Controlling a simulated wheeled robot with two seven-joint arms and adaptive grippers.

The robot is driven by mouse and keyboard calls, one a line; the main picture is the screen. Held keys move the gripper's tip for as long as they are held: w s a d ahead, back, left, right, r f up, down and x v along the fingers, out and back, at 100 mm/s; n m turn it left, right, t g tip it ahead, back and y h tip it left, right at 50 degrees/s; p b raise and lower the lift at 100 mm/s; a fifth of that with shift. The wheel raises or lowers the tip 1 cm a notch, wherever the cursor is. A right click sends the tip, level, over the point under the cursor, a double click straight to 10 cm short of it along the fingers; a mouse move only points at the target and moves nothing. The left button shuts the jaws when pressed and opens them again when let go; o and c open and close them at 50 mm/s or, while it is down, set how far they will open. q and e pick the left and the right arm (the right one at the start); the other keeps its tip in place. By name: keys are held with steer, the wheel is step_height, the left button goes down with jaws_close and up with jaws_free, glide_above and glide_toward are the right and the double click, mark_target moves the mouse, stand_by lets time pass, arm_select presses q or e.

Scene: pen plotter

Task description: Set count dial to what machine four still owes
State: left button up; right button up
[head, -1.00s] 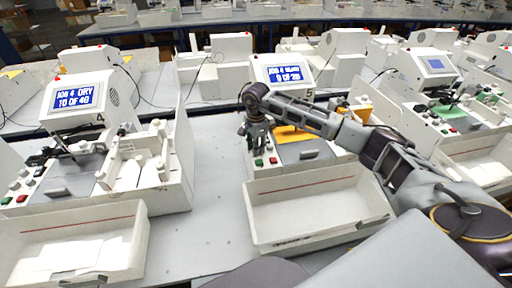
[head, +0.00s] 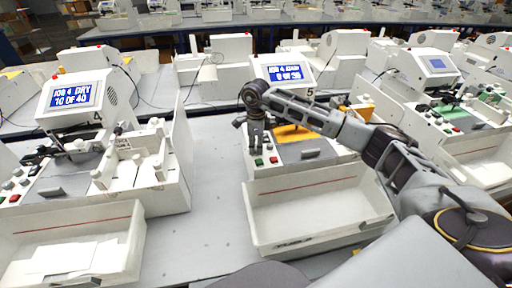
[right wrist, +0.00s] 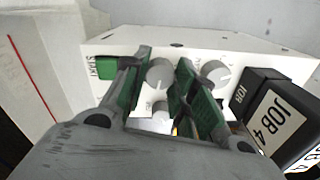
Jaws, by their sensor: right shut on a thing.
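Machine four (head: 155,185), at the left in the head view, has a screen (head: 72,95) that reads "JOB 4 DRY" and appears to read "10 OF 40". Machine five (head: 270,181) is in the middle. Its screen (head: 285,74) shows a blurred "JOB 4" line and a count I cannot read surely. My right gripper (head: 256,143) points down at machine five's front left panel. In the right wrist view its green-padded fingers (right wrist: 164,72) are shut on a round grey dial (right wrist: 160,74). The dial's label is hidden. My left gripper is out of view.
A second dial (right wrist: 216,74) sits just right of the fingers, and a smaller knob (right wrist: 160,110) lies between them, nearer the camera. A green START button (right wrist: 106,68) is at the left. A black JOB 4 block (right wrist: 275,112) stands at the right. An empty tray (head: 320,216) fronts machine five.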

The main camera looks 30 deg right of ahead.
mark_target(256, 148)
steer(key=shift+m, duration=0.3)
steer(key=o, duration=0.8)
steer(key=shift+r, duration=0.2)
steer(key=shift+r, duration=5.85)
steer(key=shift+s+f, duration=0.1)
